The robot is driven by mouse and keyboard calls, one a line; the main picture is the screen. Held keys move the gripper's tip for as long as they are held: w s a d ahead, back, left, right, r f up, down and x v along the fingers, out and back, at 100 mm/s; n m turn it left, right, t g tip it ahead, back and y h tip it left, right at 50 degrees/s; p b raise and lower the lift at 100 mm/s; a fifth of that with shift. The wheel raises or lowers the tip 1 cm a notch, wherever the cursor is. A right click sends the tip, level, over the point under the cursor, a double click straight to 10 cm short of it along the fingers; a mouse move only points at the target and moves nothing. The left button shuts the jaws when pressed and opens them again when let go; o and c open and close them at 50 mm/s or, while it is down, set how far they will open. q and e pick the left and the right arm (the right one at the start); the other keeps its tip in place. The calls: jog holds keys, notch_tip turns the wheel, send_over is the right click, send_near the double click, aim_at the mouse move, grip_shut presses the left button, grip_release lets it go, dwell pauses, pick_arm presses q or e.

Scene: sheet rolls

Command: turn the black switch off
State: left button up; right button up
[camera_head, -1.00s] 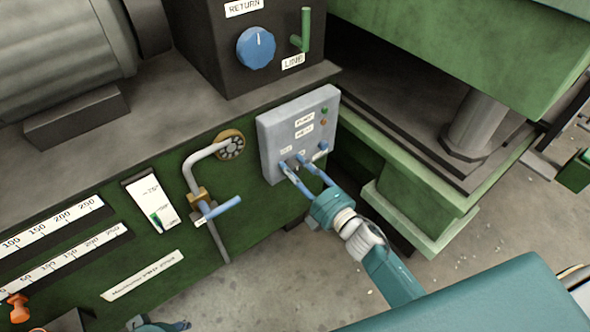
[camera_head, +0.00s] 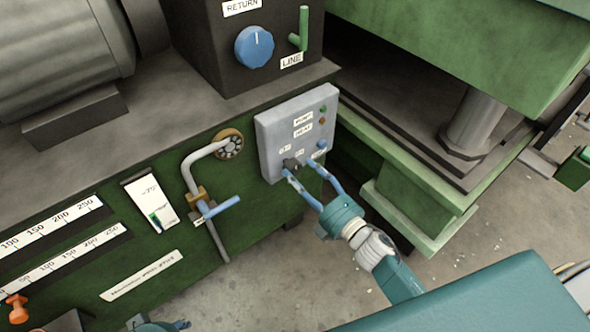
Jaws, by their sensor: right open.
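The black switch (camera_head: 291,164) sits low on the grey control panel (camera_head: 270,135), near small white labels. My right gripper (camera_head: 303,170) is open in front of the panel's lower part, with its left fingertip just below the black switch and its right fingertip near the blue knob. Whether a finger touches the switch, I cannot tell. The switch is partly hidden by the finger, and its setting is too small to read. Part of my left gripper (camera_head: 160,325) shows at the bottom edge; its jaws are not clear.
A blue knob (camera_head: 321,145) is at the panel's lower right. A pipe valve with a blue lever (camera_head: 222,207) stands left of the panel. Above are a large blue dial (camera_head: 254,47) and a green lever (camera_head: 301,30). A green press frame (camera_head: 420,195) is at the right.

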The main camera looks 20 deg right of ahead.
jog(key=v, duration=0.8)
jog(key=shift+s, duration=0.3)
jog(key=shift+d, duration=0.1)
